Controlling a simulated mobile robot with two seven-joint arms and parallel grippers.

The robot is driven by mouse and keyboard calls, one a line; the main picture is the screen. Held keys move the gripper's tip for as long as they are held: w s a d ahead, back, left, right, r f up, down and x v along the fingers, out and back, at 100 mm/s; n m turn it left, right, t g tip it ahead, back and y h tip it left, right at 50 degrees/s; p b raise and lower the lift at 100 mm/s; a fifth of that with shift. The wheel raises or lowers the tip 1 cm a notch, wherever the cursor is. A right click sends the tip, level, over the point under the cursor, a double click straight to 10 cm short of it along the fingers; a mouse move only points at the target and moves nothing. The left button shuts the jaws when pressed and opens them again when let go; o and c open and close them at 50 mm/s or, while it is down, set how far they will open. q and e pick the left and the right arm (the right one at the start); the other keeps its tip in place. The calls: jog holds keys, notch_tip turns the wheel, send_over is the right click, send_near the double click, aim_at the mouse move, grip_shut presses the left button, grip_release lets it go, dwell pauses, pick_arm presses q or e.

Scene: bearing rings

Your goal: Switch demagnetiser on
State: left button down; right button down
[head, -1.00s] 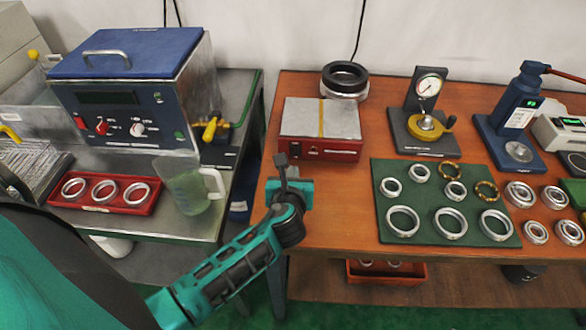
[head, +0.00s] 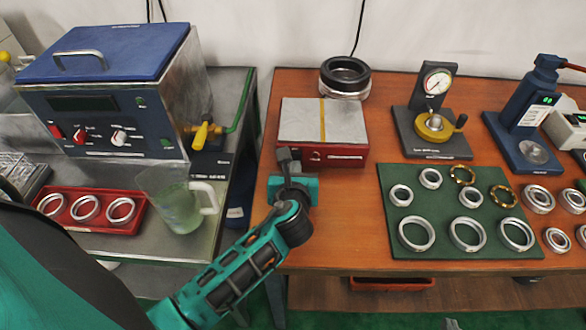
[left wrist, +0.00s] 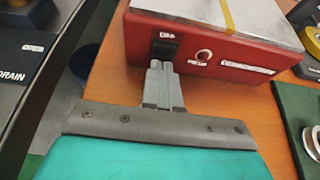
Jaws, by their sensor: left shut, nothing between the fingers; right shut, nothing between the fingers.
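The demagnetiser is a red box (head: 342,156) with a grey top plate and a yellow stripe, at the left of the wooden table. In the left wrist view its red front (left wrist: 215,60) shows a black rocker switch (left wrist: 165,47), a round lamp or button (left wrist: 203,56) and a white label. My left gripper (head: 284,156) is shut and empty at the box's front left corner. In the left wrist view its fingertips (left wrist: 160,66) are just below the switch, at or very close to it; contact cannot be told. The right gripper is not in view.
A green mat (head: 440,235) with several rings lies to the right. A black ring stack (head: 345,78) stands behind the box. A dial gauge (head: 435,110) stands right of it. A jug (head: 180,205) and blue-lidded washer (head: 110,95) are on the left bench.

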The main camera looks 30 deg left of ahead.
pick_arm(q)
jog(key=b, duration=0.1)
jog(key=f+t+b, duration=0.1)
jog(key=shift+w+a+y+b, duration=0.15)
jog(key=shift+w+y+b, duration=0.05)
jog(key=shift+y+b, duration=0.1)
jog(key=shift+r+t, duration=0.25)
jog(key=shift+t, duration=0.05)
jog(key=shift+r, duration=0.2)
jog(key=shift+a, duration=0.1)
jog(key=shift+w, duration=0.1)
dwell(0.6)
